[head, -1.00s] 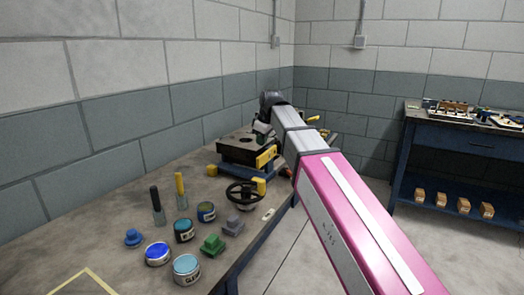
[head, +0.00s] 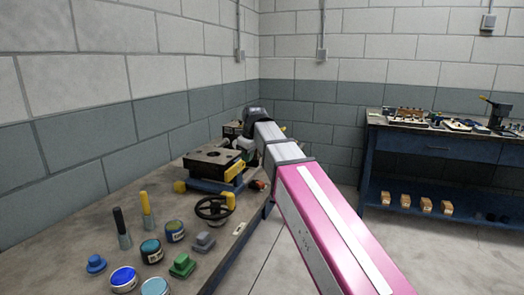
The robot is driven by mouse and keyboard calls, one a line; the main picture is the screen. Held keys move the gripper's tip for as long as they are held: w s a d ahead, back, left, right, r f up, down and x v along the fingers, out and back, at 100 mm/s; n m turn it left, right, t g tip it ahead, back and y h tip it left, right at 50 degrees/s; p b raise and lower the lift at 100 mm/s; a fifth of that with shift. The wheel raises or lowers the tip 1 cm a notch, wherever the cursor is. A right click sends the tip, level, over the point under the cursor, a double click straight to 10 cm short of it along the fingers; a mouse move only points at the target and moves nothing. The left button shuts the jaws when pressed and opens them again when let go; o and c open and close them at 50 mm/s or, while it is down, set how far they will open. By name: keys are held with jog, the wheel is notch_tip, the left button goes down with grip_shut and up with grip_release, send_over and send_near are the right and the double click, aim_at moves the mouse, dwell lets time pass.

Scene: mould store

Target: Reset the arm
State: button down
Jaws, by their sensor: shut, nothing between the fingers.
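My arm (head: 325,220), with a pink link and grey segments, reaches from the lower right over the edge of the left bench to a dark joint (head: 255,115). My gripper cannot be made out; the far end of the arm is hidden behind its own links. The joint stands above the far part of the bench, near a dark mould block (head: 210,158) with a blue base and yellow parts. I cannot tell whether anything there touches the arm.
A blue workbench (head: 450,150) stands at the back right. Open floor (head: 345,205) lies between.

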jog(key=s+d+f+m+g+h, duration=0.1)
jog(key=s+d+f+m, duration=0.15)
jog(key=d+f, duration=0.7)
jog(key=s+d+f+m, duration=0.1)
jog(key=d+f+m, duration=0.4)
jog(key=f, duration=0.8)
jog(key=s+d+f+m+g+h, duration=0.1)
jog(key=s+d+f+m, duration=0.3)
jog(key=s+d+f, duration=0.7)
notch_tip(320, 180, down, 4)
jog(key=shift+s+d+f, duration=0.15)
jog(key=shift+s+d, duration=0.05)
jog(key=shift+d, duration=0.6)
jog(key=shift+m, duration=0.25)
